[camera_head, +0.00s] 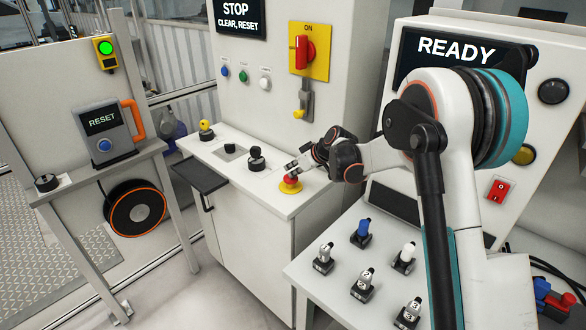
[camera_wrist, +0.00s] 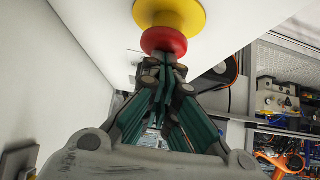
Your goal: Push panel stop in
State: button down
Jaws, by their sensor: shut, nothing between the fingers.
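The panel stop is a red mushroom button (camera_head: 291,180) on a yellow round base (camera_head: 289,188). It sits at the front right of the white console's top (camera_head: 262,184). In the wrist view the red button (camera_wrist: 163,41) and its yellow base (camera_wrist: 170,13) are right at my fingertips. My gripper (camera_head: 294,169) is shut and empty beside the button; in the wrist view its closed fingertips (camera_wrist: 165,62) are at the red cap's edge. I cannot tell whether they touch it or how far the button is pressed.
A black joystick (camera_head: 256,159) and a yellow-topped control (camera_head: 206,131) stand on the same console top. A panel with a red rotary switch (camera_head: 304,52) rises behind. A table with several toggle switches (camera_head: 362,232) is in front, under my arm.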

jog(key=shift+s+d+f, duration=0.15)
jog(key=shift+s+f, duration=0.1)
jog(key=shift+f, duration=0.05)
jog(key=v, duration=1.2)
jog(key=shift+w+a+r, duration=0.25)
jog(key=shift+w+r, duration=0.05)
jog(key=shift+r, duration=0.05)
jog(key=shift+r, duration=0.1)
jog(key=s+d+r+m+h, duration=0.2)
jog(key=s+r, duration=0.1)
jog(key=s, duration=0.7)
jog(key=s+d+r+m+h, duration=0.1)
jog(key=s+d+r+m, duration=0.15)
jog(key=s, duration=0.75)
jog(key=s+d+r+m+h, duration=0.2)
jog(key=s+d, duration=0.1)
jog(key=s, duration=0.7)
jog(key=s+d+f+m, duration=0.1)
jog(key=s, duration=0.4)
jog(key=s+d+f+m+h, duration=0.1)
jog(key=s+f, duration=0.1)
jog(key=s, duration=0.3)
jog(key=shift+d+f+t+h, duration=0.3)
jog(key=shift+d, duration=0.05)
jog(key=shift+s+m, duration=0.1)
jog(key=shift+m, duration=0.15)
